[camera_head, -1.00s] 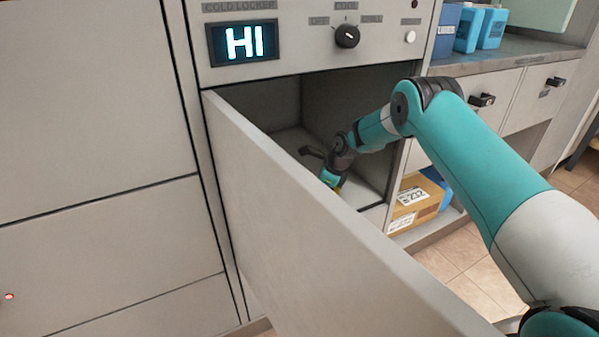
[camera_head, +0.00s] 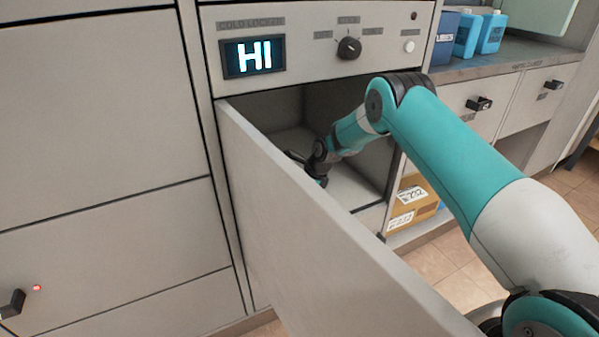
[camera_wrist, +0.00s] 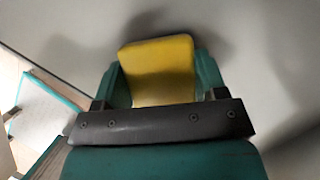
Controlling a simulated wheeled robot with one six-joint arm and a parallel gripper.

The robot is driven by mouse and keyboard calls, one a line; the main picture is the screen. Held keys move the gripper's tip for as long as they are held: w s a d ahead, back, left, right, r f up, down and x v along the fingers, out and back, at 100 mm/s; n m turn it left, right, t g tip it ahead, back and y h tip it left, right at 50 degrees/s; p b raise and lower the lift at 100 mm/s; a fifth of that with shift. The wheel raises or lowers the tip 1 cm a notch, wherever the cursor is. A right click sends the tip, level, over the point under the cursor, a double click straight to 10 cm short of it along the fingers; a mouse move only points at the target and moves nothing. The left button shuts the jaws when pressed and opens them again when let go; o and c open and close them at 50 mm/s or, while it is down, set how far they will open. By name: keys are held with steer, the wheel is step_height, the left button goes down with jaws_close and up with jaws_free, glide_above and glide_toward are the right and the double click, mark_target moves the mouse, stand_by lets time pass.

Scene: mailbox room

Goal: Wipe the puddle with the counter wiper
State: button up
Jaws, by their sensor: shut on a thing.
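My gripper (camera_head: 317,178) is inside the open locker compartment (camera_head: 350,187), low and near its left side, partly hidden by the open door. In the wrist view its two teal fingers (camera_wrist: 163,80) are shut on a yellow block-like thing, which looks like the counter wiper (camera_wrist: 157,68). The wiper is over or against a pale grey surface; I cannot tell whether it touches. Dark soft patches around it look like shadows. I cannot make out the puddle in either view.
The open locker door (camera_head: 300,215) stands out towards me, left of my arm. Above the compartment is a control panel with a lit display (camera_head: 252,57) and a knob (camera_head: 349,47). A cardboard box (camera_head: 415,205) sits on a low shelf to the right. Blue containers (camera_head: 468,36) stand on the counter.

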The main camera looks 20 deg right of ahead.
steer(key=shift+w+r+p, duration=0.1)
steer(key=shift+r+p, duration=2.25)
steer(key=shift+r, duration=1.25)
